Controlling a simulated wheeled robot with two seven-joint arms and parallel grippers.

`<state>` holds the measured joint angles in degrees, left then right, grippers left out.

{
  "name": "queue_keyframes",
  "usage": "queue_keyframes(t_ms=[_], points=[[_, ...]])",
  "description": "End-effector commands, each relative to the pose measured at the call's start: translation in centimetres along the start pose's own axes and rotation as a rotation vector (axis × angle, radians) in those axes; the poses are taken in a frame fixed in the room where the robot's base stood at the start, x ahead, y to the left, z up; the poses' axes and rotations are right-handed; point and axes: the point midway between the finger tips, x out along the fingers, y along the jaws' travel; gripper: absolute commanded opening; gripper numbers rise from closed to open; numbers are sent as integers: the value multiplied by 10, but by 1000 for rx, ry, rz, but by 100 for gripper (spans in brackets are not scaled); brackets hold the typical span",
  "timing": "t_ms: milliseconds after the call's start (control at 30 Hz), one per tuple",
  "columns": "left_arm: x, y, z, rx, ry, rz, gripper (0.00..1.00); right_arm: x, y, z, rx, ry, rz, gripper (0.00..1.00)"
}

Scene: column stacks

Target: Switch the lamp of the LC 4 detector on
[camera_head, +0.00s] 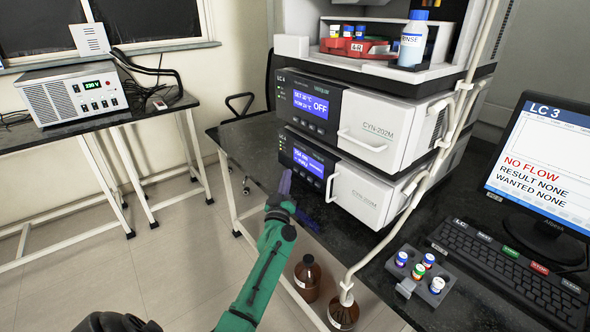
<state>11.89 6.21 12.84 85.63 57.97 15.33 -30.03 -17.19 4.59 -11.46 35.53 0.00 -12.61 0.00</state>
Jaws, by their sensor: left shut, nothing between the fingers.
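The stack marked LC 4 has an upper module (318,103) whose blue screen reads OFF. Below it is a second module (307,160), with a lit blue screen whose text seems to include a number and "nm"; the rest is too small to read. It seems to be the detector. My left gripper (285,182) is shut and empty, at the lower left of this module's dark front panel. I cannot tell whether the fingertips touch the panel. Part of the panel's lower edge is hidden by the gripper. My right gripper is not in view.
White handles (362,145) stick out from the modules. A white tube (440,150) runs down to brown bottles (308,278) below. A vial rack (420,272), keyboard (510,270) and LC 3 monitor (540,165) stand at right. Open floor lies at left.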

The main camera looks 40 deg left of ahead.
Motion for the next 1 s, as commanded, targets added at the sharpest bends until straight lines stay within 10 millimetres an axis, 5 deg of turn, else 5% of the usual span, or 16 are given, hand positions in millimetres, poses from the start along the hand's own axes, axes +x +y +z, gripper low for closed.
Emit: queue_keyframes(t_ms=[1000], points=[[-35, -26, -25, 1, 0, 0, 0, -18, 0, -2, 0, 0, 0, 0]])
